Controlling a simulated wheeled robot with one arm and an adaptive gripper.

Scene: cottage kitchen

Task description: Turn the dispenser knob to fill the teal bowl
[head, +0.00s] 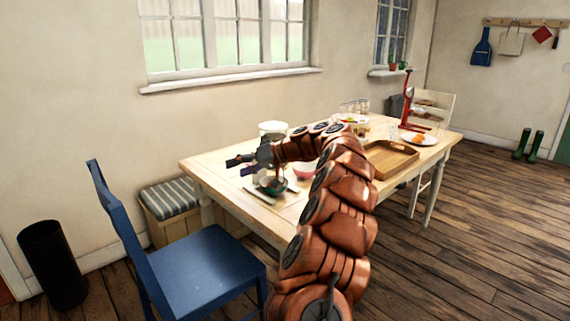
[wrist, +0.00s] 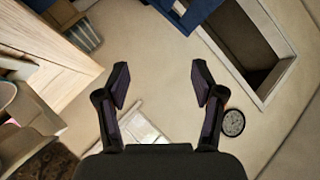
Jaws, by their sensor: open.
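A teal bowl (head: 272,187) sits on the near left part of the table, partly hidden by my wrist. My gripper (head: 236,161) is over the left end of the table, above and left of this bowl, its fingers pointing left. In the wrist view my gripper (wrist: 160,82) is open, with nothing between its fingers. A tall red stand (head: 407,108) with a pale round part stands at the table's far right end and may be the dispenser. I cannot make out a knob on it.
The wooden table (head: 220,183) also holds a pink bowl (head: 305,171), a white container (head: 273,127), a wooden tray (head: 391,159) and a plate of orange food (head: 418,138). A blue chair (head: 205,272) stands at the near side.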

